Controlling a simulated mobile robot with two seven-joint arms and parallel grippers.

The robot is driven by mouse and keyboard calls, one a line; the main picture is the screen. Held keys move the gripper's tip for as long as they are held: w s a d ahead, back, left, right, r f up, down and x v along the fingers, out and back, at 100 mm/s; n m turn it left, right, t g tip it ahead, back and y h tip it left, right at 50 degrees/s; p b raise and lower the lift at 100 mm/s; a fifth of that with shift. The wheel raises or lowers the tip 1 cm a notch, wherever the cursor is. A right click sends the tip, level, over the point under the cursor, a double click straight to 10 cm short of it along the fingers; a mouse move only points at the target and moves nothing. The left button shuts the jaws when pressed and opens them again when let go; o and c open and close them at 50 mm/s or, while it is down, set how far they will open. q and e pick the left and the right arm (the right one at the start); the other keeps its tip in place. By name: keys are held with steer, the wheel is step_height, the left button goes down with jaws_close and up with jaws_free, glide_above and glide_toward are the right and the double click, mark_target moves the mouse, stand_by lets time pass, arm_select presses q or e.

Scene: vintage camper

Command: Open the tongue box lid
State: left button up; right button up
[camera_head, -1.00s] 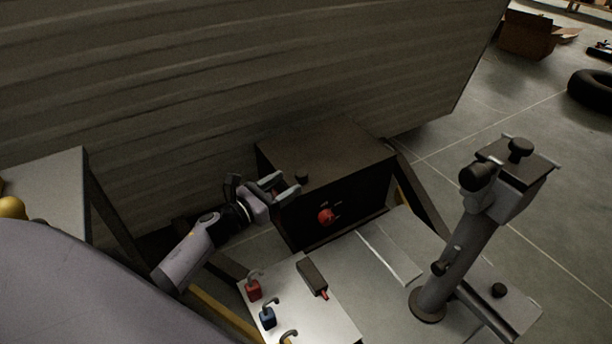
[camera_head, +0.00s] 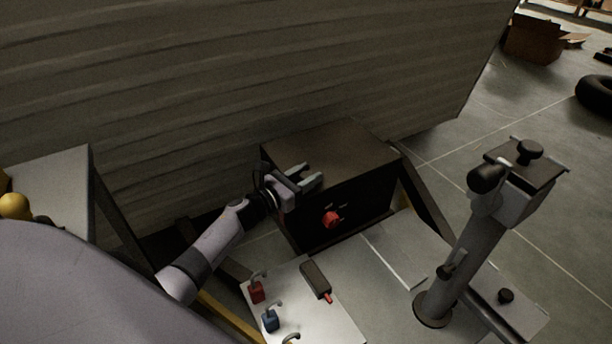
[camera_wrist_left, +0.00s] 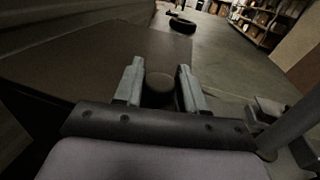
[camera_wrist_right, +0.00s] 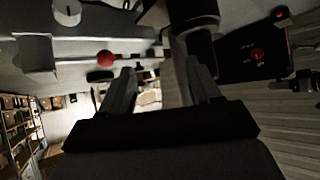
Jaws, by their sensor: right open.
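The tongue box (camera_head: 352,205) is a dark box against the camper wall, with its flat brown lid (camera_head: 335,147) lying closed on top. A red round latch (camera_head: 331,219) is on its front face; it also shows in the right wrist view (camera_wrist_right: 257,55). My left gripper (camera_head: 312,174) is at the lid's front left edge. In the left wrist view its open fingers (camera_wrist_left: 160,75) stand either side of a dark round knob (camera_wrist_left: 159,88); I cannot tell whether they touch it. My right gripper (camera_wrist_right: 163,80) is open and empty in its wrist view, outside the head view.
A jack post (camera_head: 465,235) stands at the right. A light tray (camera_head: 335,325) in front of the box holds a red padlock (camera_head: 257,291), a blue padlock (camera_head: 270,320) and a dark red-tipped tool (camera_head: 316,281).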

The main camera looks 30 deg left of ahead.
arm_select(q)
jaws_close()
steer(key=r+p, duration=0.2)
steer(key=p, duration=0.1)
steer(key=w+r+g+p, duration=0.1)
steer(key=r+p, duration=0.2)
steer(key=p, duration=0.1)
steer(key=d+r+g+p, duration=0.1)
steer(key=r+p, duration=0.1)
steer(key=p, duration=0.2)
steer(key=shift+w+r+m+y, duration=0.15)
steer(key=shift+r+m+y, duration=0.15)
steer(key=shift+y, duration=0.1)
steer(key=w+d+r+g+p, duration=0.1)
steer(key=w+d+r+p, duration=0.2)
steer(key=r+p, duration=0.6)
steer(key=shift+w+r+g+y+p, duration=0.15)
steer(key=shift+w+g+y+p, duration=0.3)
steer(key=shift+w, duration=0.55)
